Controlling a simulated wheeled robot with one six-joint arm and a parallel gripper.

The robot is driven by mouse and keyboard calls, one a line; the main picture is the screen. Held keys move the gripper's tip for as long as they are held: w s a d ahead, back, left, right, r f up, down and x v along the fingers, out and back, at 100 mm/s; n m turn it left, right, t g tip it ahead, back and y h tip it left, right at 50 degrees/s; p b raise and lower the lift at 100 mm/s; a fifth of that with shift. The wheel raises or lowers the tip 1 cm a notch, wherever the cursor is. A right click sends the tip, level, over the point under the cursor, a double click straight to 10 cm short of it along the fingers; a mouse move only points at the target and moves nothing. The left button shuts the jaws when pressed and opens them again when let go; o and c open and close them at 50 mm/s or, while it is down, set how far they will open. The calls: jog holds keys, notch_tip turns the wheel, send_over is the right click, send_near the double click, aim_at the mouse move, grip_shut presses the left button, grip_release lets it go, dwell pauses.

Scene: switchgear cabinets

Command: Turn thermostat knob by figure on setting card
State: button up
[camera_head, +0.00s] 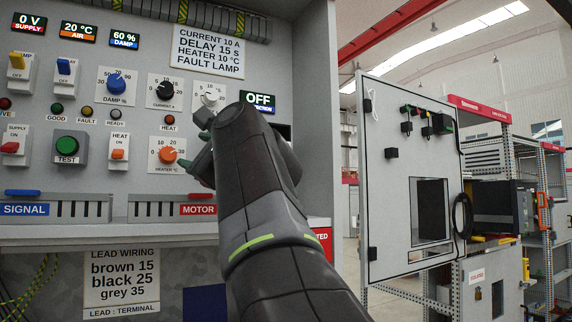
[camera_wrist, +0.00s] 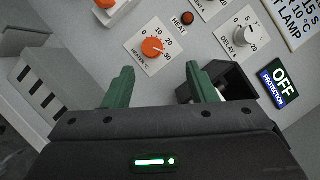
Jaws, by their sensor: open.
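The thermostat knob (camera_head: 167,154) is a round orange dial on a white plate marked HEATER °C, low on the grey panel. It also shows in the wrist view (camera_wrist: 152,47), with a scale reaching 30; its exact pointer setting is too small to read surely. The setting card (camera_head: 208,52) at the panel's top right reads CURRENT 10 A, DELAY 15 S, HEATER 10 °C, FAULT LAMP. My gripper (camera_wrist: 159,76) is open and empty, its two green fingers apart and facing the panel beside the orange knob. In the head view, my gripper (camera_head: 200,154) is partly hidden by my arm.
The grey delay knob (camera_head: 210,95) and black current knob (camera_head: 165,91) sit above. An orange heater switch (camera_head: 118,150) is left of the thermostat. A black protection housing (camera_wrist: 222,82) lies close to my right finger. A ledge with MOTOR and SIGNAL labels runs below.

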aim_at(171, 155)
jog(key=shift+w+d+r, duration=0.1)
jog(key=shift+w+d, duration=0.15)
jog(key=shift+w, duration=0.15)
jog(key=shift+a+r, duration=0.1)
jog(key=shift+a, duration=0.1)
jog(key=f+p+x, duration=0.1)
jog(key=x, duration=0.3)
jog(key=p+x, duration=0.2)
jog(key=x, duration=0.2)
jog(key=f+p+x, duration=0.1)
jog(key=x, duration=0.3)
jog(key=shift+w+a+f+p, duration=0.1)
jog(key=shift+a+f+p, duration=0.1)
jog(key=shift+a+p, duration=0.2)
jog(key=c, duration=1)
